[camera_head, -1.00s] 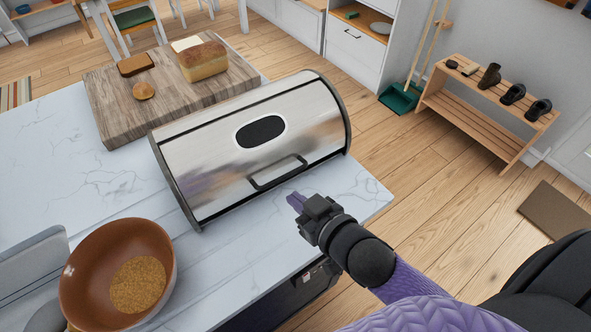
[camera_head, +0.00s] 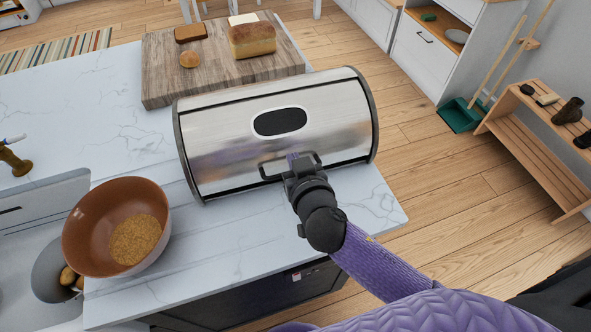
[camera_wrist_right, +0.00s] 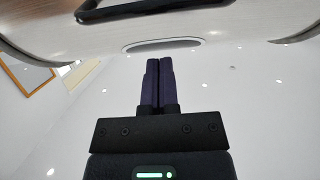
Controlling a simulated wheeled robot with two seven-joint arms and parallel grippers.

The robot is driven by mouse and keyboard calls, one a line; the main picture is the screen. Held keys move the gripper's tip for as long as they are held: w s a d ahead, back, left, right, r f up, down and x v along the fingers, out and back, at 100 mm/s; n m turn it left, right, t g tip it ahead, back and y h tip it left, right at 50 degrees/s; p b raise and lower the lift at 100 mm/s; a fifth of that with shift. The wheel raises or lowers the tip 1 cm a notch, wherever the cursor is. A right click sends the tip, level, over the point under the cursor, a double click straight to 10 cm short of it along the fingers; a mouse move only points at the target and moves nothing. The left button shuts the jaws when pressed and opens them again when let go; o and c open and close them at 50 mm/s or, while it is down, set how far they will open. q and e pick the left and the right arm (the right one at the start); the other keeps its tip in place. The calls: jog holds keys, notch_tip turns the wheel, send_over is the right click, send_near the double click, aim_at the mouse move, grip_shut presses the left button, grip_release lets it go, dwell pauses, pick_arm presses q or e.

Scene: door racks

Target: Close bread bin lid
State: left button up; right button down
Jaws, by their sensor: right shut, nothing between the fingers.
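The bread bin (camera_head: 225,135) is a steel roll-top box on the marble counter. Its curved lid (camera_head: 330,110), with a dark oval window, covers the front, and a narrow dark gap shows along the lower edge. The dark bar handle (camera_head: 272,170) is low on the lid. My right gripper (camera_head: 293,160) is shut and empty, in front of the handle and overlapping it in the head view; I cannot tell whether it touches. In the right wrist view the shut fingers (camera_wrist_right: 158,82) point toward the bin, with the handle (camera_wrist_right: 130,10) above them. My left gripper is not in view.
A cutting board (camera_head: 165,75) with a bread loaf (camera_head: 252,40) lies behind the bin. A brown bowl (camera_head: 95,220) stands at the left near the sink. The counter's right edge runs close to the bin; a shoe rack (camera_head: 530,150) stands beyond it.

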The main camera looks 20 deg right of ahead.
jog(key=f, duration=0.2)
jog(key=shift+s+f+b, duration=0.2)
jog(key=shift+f+b, duration=0.1)
jog(key=shift+f, duration=0.05)
